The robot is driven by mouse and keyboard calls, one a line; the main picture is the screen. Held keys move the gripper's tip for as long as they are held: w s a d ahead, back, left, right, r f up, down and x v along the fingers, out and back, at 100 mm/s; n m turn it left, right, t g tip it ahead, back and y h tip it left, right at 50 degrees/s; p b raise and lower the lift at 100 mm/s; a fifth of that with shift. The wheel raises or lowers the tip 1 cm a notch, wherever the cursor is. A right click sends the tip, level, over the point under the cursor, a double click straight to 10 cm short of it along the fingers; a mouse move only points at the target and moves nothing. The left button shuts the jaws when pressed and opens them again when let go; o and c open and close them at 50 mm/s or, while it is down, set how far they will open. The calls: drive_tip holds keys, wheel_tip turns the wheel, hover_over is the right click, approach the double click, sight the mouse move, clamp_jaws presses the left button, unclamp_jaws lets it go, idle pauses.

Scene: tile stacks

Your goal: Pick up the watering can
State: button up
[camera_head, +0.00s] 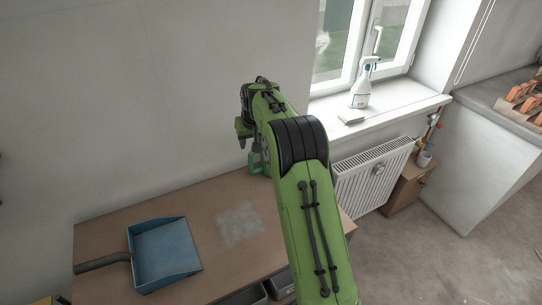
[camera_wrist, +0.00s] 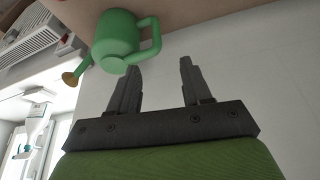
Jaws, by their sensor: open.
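The green watering can (camera_wrist: 113,40) shows at the top of the wrist view, with its handle toward the fingers and a brownish spout rose at the left. In the head view only a green part of it (camera_head: 256,163) shows at the table's back edge; my arm hides the rest. My gripper (camera_wrist: 160,65) is open, and nothing is between its fingers. The can's handle lies just beyond the fingertips, nearer the left finger in the wrist view. I cannot tell if they touch. In the head view my gripper (camera_head: 244,130) is above the can.
A blue dustpan (camera_head: 166,252) lies on the brown table (camera_head: 110,235) at the left. A pale patch (camera_head: 240,224) marks the tabletop. A spray bottle (camera_head: 361,90) stands on the windowsill, above a white radiator (camera_head: 368,180). A plain wall rises behind the table.

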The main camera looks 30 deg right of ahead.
approach(251, 162)
drive_tip(key=x, duration=0.9)
drive_tip(key=shift+d, duration=0.1)
drive_tip(key=shift+w+f, duration=0.25)
drive_tip(key=shift+f, duration=0.1)
drive_tip(key=shift+s+r, duration=0.1)
drive_tip(key=shift+c, duration=0.9)
clamp_jaws()
